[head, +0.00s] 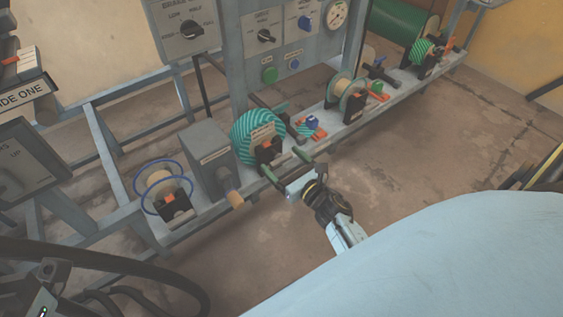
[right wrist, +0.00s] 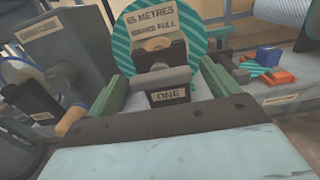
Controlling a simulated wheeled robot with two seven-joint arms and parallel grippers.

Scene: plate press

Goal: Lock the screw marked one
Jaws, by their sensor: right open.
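The screw marked one (right wrist: 164,78) is a grey cross-bar on a dark block with a plate reading "ONE" (right wrist: 169,95). In the right wrist view it lies between the two green fingers of my right gripper (right wrist: 163,88), which is open. No finger visibly touches it. Behind it stands a teal striped reel (right wrist: 196,28) with a card reading "65 METRES BRAKE FULL" (right wrist: 158,27). In the head view my right gripper (head: 285,164) is just in front of the same reel (head: 244,128) and its dark block (head: 268,153).
A grey box with a tan-ended shaft (head: 212,160) stands left of the reel, with a blue-rimmed spool (head: 160,190) beyond. Blue and orange parts (head: 313,126) and a pale spool (head: 346,95) stand right along the rail. Control panels rise behind. The floor in front is clear.

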